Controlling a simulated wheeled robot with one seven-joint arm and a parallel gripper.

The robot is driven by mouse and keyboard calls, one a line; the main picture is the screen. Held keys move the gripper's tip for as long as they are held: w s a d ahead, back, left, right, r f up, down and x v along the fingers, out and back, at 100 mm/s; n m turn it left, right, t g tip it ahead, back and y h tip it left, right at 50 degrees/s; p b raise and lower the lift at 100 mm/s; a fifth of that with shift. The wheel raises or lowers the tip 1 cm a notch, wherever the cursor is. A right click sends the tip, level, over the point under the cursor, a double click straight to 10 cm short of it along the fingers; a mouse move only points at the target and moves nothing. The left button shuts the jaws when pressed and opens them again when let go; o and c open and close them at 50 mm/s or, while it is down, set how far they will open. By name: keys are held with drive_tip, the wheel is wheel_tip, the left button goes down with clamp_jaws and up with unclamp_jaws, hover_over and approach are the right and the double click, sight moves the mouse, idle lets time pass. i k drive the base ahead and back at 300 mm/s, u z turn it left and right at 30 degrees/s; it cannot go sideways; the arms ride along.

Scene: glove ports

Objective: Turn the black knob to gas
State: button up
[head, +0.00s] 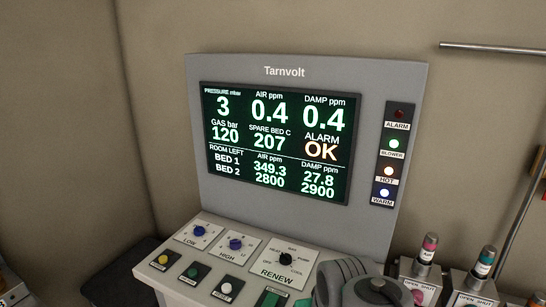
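The black knob (287,258) is a small round dial on the white RENEW plate (270,268), on the sloping top of the console. Small labels ring it; one at the lower right reads COOL, and the others are too small to read surely. I cannot tell surely which label its pointer faces. A grey rounded part of my arm stands at the bottom edge, just right of the RENEW plate. My gripper's fingers do not show, and nothing is seen touching the knob.
Blue LOW (199,231) and HIGH (236,244) knobs sit left of the black knob. Yellow, green, white and green buttons line the console's front. The Tarnvolt screen (275,145) rises behind, showing ALARM OK. Capped cylinders (428,248) stand at right. A rail (490,48) is upper right.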

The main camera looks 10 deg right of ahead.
sight(286, 258)
drive_tip(key=k, duration=1.2)
drive_tip(key=u, duration=0.6)
drive_tip(key=i, duration=1.35)
drive_tip(key=z, duration=0.6)
